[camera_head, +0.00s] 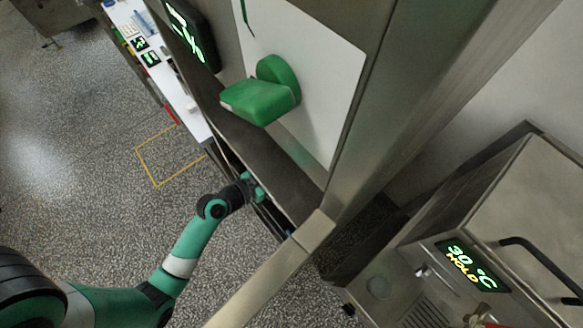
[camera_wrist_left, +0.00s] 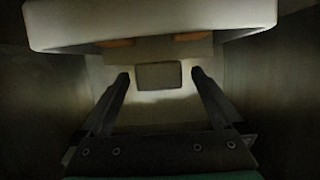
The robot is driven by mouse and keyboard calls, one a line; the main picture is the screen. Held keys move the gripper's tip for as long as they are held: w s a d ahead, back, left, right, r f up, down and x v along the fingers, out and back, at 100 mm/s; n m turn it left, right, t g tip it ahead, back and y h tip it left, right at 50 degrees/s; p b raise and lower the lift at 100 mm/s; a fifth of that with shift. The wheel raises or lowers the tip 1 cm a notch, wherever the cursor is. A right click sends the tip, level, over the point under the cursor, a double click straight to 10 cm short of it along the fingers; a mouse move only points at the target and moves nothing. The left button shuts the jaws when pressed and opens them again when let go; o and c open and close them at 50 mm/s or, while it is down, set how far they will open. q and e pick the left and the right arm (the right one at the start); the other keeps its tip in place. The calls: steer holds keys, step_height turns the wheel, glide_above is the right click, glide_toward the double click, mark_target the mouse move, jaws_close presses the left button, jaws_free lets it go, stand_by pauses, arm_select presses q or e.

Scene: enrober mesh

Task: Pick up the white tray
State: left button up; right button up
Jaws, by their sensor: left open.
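A white tray-like body (camera_wrist_left: 150,38) with a rounded rim spans the top of the left wrist view, lit dimly. Its far part is cut off by the picture edge. My left gripper's two dark fingers (camera_wrist_left: 161,76) are open, below and in front of it. A small grey rectangular piece (camera_wrist_left: 159,75) shows between the fingertips; I cannot tell whether it belongs to the tray. Nothing is visibly held. In the head view my left gripper (camera_head: 258,188) reaches into a dark opening under a steel shelf, and the tray is hidden there. My right gripper is not in view.
Dark walls stand close on both sides in the wrist view. In the head view, a steel post (camera_head: 375,130) and a green rounded part (camera_head: 262,92) are above the opening. The speckled floor (camera_head: 80,170) is clear at left.

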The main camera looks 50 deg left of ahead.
arm_select(q)
steer(key=b+x, duration=0.1)
steer(key=x, duration=0.5)
steer(key=shift+d, duration=0.1)
steer(key=shift+s, duration=0.1)
jaws_close()
stand_by(0.3)
